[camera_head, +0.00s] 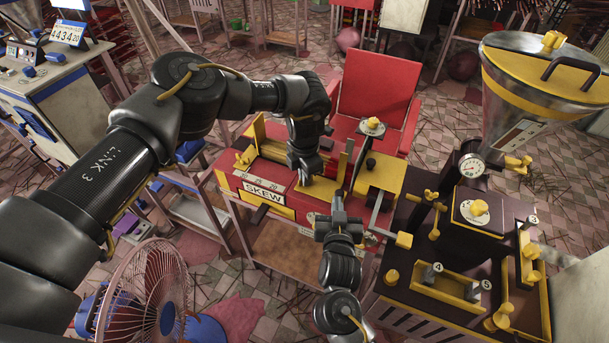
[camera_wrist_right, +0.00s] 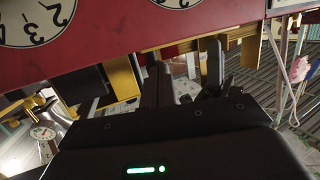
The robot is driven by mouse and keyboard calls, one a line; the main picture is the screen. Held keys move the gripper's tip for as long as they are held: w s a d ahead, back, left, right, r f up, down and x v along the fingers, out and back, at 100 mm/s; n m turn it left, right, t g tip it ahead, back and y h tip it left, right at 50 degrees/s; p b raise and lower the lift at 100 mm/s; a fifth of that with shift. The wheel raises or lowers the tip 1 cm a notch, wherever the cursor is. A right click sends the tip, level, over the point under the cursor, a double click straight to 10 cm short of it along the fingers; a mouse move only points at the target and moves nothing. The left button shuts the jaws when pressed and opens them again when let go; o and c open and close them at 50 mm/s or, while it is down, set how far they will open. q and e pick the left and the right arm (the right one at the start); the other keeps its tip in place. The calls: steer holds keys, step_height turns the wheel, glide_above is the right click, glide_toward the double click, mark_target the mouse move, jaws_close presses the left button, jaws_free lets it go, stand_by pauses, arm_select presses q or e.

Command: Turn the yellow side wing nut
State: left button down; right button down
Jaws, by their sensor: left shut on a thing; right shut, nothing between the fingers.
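Yellow wing nuts show in several places in the head view. One wing nut (camera_head: 246,157) is at the left end of the red SKEW machine (camera_head: 228,186), another wing nut (camera_head: 518,163) is on the side of the steel hopper (camera_head: 500,85), and another (camera_head: 432,201) is on the dark machine. I cannot tell which is the side one meant. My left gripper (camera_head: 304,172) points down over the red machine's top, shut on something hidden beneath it. My right gripper (camera_head: 338,203) is shut and empty at the red machine's front edge. It also shows in the right wrist view (camera_wrist_right: 187,88).
The dark machine (camera_head: 400,262) with yellow knobs, levers and a gauge (camera_head: 472,166) stands at the right. A pink fan (camera_head: 143,295) stands at lower left. In the right wrist view the red panel (camera_wrist_right: 160,28) with white dials runs close past my fingers.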

arm_select(q)
steer(key=c, duration=1.6)
jaws_free()
steer(key=shift+r, duration=0.15)
step_height(320, 180, up, 12)
steer(key=shift+f, duration=0.1)
steer(key=shift+o, duration=0.4)
